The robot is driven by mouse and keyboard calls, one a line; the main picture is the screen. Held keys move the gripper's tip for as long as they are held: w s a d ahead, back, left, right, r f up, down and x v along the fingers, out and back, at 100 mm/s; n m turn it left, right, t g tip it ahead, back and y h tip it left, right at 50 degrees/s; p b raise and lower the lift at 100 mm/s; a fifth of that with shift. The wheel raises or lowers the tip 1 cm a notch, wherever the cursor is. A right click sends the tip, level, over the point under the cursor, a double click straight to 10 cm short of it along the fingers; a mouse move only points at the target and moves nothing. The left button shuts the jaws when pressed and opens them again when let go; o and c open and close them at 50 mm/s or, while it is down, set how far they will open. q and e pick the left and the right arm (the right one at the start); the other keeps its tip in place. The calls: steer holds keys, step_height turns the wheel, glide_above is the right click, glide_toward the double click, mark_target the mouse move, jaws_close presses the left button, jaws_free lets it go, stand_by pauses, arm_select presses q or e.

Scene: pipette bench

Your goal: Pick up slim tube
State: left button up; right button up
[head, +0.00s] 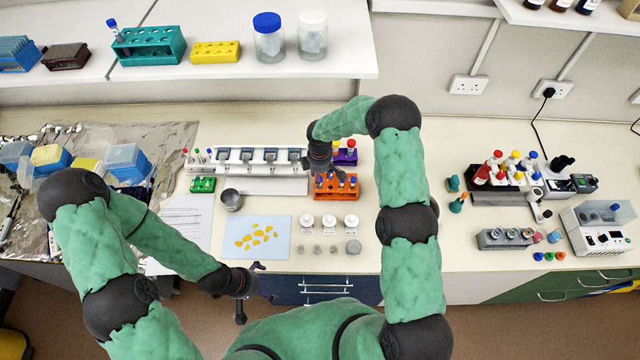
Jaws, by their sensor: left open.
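Several small capped tubes stand upright in an orange rack (336,190) in the middle of the bench. A purple rack (345,157) behind it also holds capped tubes. I cannot tell which tube is the slim tube at this size. My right gripper (319,167) points down beside the purple rack and above the orange rack's back left part; its fingers are too small and hidden to read. My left gripper (250,291) is open and empty at the bench's front edge, below the blue mat and well away from the racks.
A white pipette stand (250,184) is left of the orange rack, with a small green rack (203,185) and a metal cup (231,200) nearby. A blue mat (262,249) with yellow pieces and several white-lidded jars (329,221) lie in front. Bench right of my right arm is partly clear.

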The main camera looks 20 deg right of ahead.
steer(key=shift+f, duration=1.05)
steer(key=shift+c, duration=0.3)
steer(key=c, duration=0.8)
steer(key=shift+c, duration=0.2)
